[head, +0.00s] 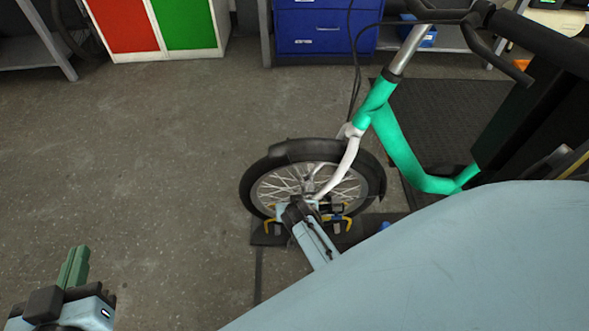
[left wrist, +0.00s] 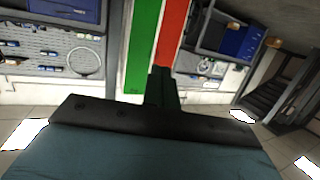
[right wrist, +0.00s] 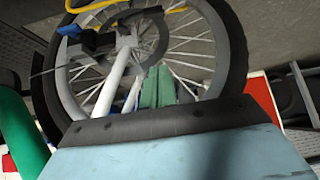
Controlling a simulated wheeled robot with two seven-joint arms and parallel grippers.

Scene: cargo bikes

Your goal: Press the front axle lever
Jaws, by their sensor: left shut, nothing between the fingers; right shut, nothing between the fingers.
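The bike's front wheel (head: 262,192) stands upright in the head view, with a dark tyre and fender and a white fork (head: 345,165). The wheel also fills the upper part of the right wrist view (right wrist: 236,75), where the white fork leg (right wrist: 116,78) runs to the hub. I cannot clearly make out the axle lever among the dark parts around the hub. My right gripper (right wrist: 157,87) is shut and empty, its green fingers pointing at the spokes beside the fork; contact cannot be told. My left gripper (head: 74,267) is shut and empty at the lower left, far from the wheel.
A dark floor stand with yellow hooks (head: 346,220) is at the wheel's foot. The teal frame (head: 395,145) rises to the right. A red and green cabinet (head: 187,22) and blue drawers (head: 322,30) stand behind. The floor left of the wheel is clear.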

